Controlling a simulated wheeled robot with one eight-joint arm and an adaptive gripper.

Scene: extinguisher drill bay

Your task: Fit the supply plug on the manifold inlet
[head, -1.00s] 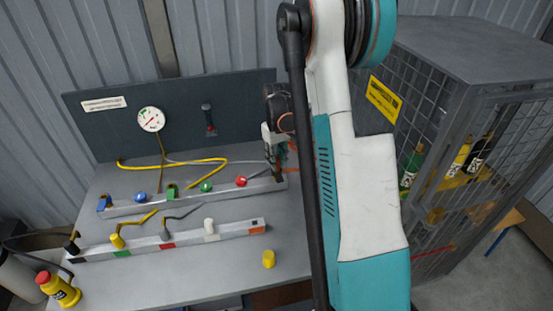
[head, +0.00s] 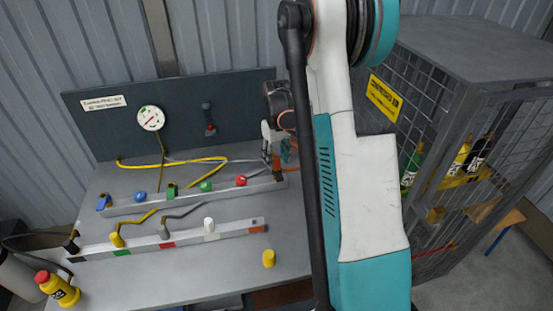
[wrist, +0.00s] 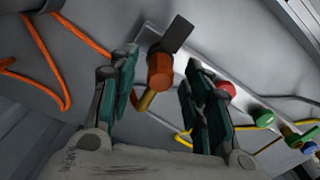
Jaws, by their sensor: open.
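The orange plug (wrist: 160,72) has a brass-coloured end and a dark flat piece beside it. It stands at the right end of the rear manifold bar (head: 150,207) and also shows in the head view (head: 277,162). My gripper (wrist: 161,75) is open, with one finger on each side of the plug and gaps visible in the wrist view. In the head view my gripper (head: 287,152) is small and partly hidden by my arm. An orange hose (wrist: 52,75) runs behind the left finger; its join to the plug is hidden. I cannot tell how deeply the plug sits.
The bar carries red (head: 241,181), green (head: 206,186) and blue (head: 140,197) knobs. A front rail (head: 190,238) holds several fittings. A mesh cage (head: 455,60) is at right.

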